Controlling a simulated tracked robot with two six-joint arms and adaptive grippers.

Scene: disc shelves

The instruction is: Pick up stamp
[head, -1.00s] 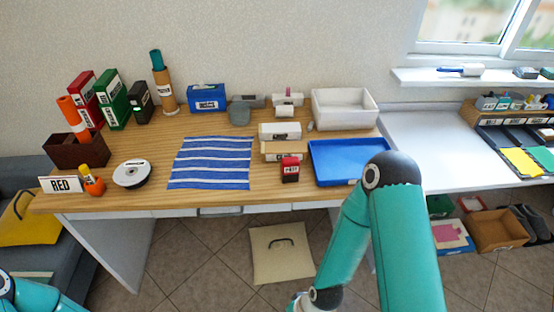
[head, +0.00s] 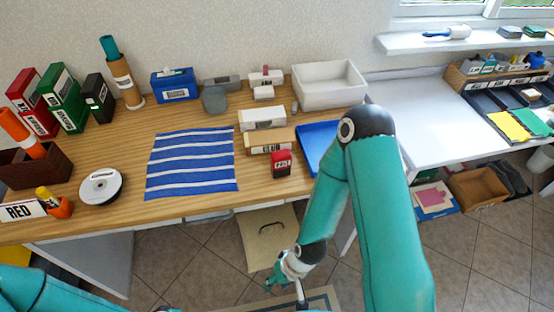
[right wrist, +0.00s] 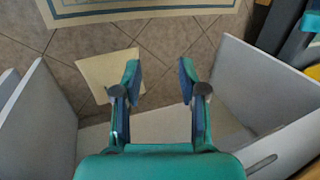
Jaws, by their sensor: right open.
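The stamp (head: 281,163) is a small red block with a white label and a dark lower part. It stands upright near the front edge of the wooden desk, right of the striped cloth, in the head view. My right gripper (head: 288,282) is low in front of the desk, below the desktop's level and apart from the stamp. In the right wrist view its two fingers (right wrist: 160,70) are spread and empty, with floor tiles behind them; the stamp does not show there. Only part of my left arm shows at the lower left; its gripper is out of view.
A blue tray (head: 316,143) lies right of the stamp, partly hidden by my right arm. A labelled box (head: 270,140) is just behind the stamp. The blue striped cloth (head: 192,163) lies to its left. Bare wood shows along the desk's front edge.

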